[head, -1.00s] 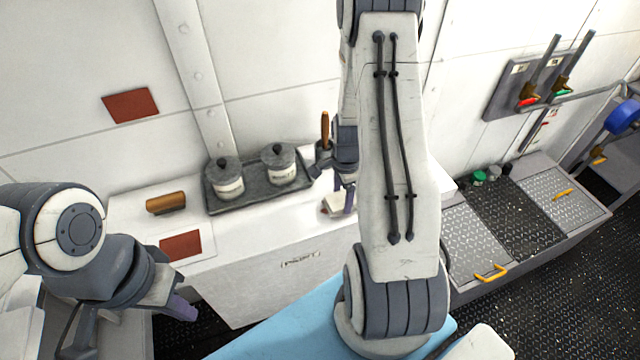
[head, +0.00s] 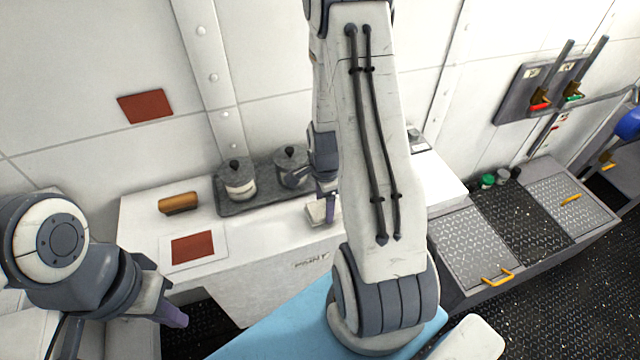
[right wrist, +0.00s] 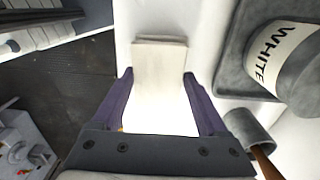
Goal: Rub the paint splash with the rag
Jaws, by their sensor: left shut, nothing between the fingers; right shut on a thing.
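My right gripper (head: 325,192) is shut on a folded cream-white rag (head: 318,213), low over the front part of the white bench top. The rag also shows between the purple fingers in the right wrist view (right wrist: 160,58). I cannot tell whether its underside touches the bench. No paint splash shows clearly; any mark under the rag is hidden. A flat red-brown square (head: 192,247) lies on a pale card on the bench, left of the rag. My left gripper (head: 172,316) is shut and empty, low at the left in front of the bench.
A dark tray (head: 232,208) with two lidded pots (head: 238,180) stands behind the rag. A grey cup (right wrist: 247,128) holding a wooden handle is close to my right gripper. A brown block (head: 178,203) lies left of the tray. A red-brown square (head: 145,106) is on the wall.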

